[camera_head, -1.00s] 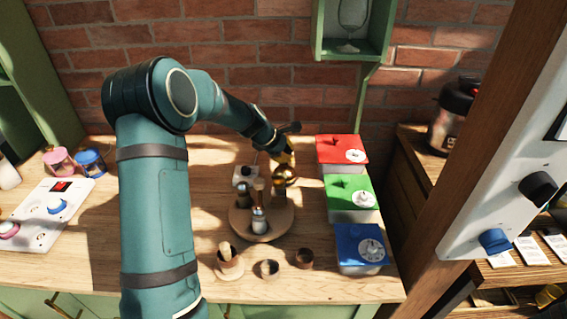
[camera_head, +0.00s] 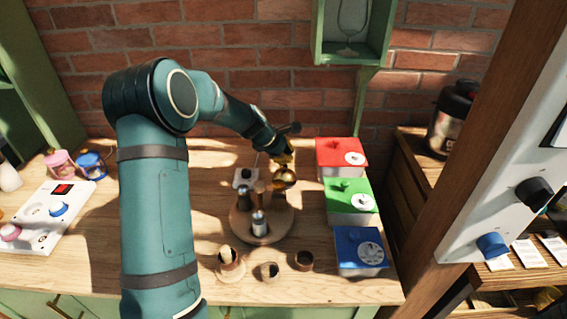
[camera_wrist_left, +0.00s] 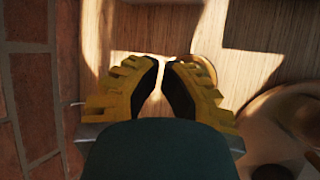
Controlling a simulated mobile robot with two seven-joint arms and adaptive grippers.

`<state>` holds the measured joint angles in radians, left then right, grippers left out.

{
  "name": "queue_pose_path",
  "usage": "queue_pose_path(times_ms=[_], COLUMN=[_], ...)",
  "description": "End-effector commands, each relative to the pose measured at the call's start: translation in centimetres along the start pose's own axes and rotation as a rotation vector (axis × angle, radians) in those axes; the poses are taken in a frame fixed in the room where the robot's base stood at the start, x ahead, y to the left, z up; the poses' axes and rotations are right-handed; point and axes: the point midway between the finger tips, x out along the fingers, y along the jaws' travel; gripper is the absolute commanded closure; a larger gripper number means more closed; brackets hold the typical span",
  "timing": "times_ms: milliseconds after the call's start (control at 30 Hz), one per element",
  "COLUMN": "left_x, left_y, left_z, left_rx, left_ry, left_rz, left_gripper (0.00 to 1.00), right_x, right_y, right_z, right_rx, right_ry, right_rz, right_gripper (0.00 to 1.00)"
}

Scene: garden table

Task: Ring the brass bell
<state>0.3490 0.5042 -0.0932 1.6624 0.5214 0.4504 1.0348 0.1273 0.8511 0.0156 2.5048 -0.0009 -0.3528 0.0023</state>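The brass bell (camera_head: 284,180) shows as a small shiny gold shape at the back right of a round wooden stand on the table. My left arm comes in from the left, and its gripper (camera_head: 284,158) is just above and behind the bell, partly covering it. I cannot tell whether they touch. In the left wrist view the yellow fingers (camera_wrist_left: 162,66) angle inward, with a narrow gap between the tips and nothing seen held. A curved brass-coloured edge (camera_wrist_left: 207,68) shows beside the right-hand finger. My right gripper is not in view.
The round wooden stand (camera_head: 282,222) holds several shakers. Red (camera_head: 328,153), green (camera_head: 340,197) and blue (camera_head: 348,245) boxes stand to its right. Small wooden cups (camera_head: 303,260) stand in front. A white control panel (camera_head: 38,222) is at left, and a brick wall rises behind.

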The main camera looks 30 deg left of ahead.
Motion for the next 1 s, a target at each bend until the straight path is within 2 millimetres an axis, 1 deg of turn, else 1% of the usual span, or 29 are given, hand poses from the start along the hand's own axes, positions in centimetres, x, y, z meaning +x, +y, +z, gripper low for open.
queue_pose_path(times_ms=[367, 1000], left_x=[-0.3, -4.7], left_y=[0.1, 2.6], left_z=[0.1, 2.5], left_rx=[0.000, 0.000], left_ry=[0.000, 0.001], left_rz=[0.000, 0.001], left_gripper=[1.00, 1.00], right_x=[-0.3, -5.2], right_y=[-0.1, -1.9], right_z=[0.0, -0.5], right_rx=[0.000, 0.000], right_ry=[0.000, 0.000], right_rz=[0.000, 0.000], right_gripper=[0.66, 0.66])
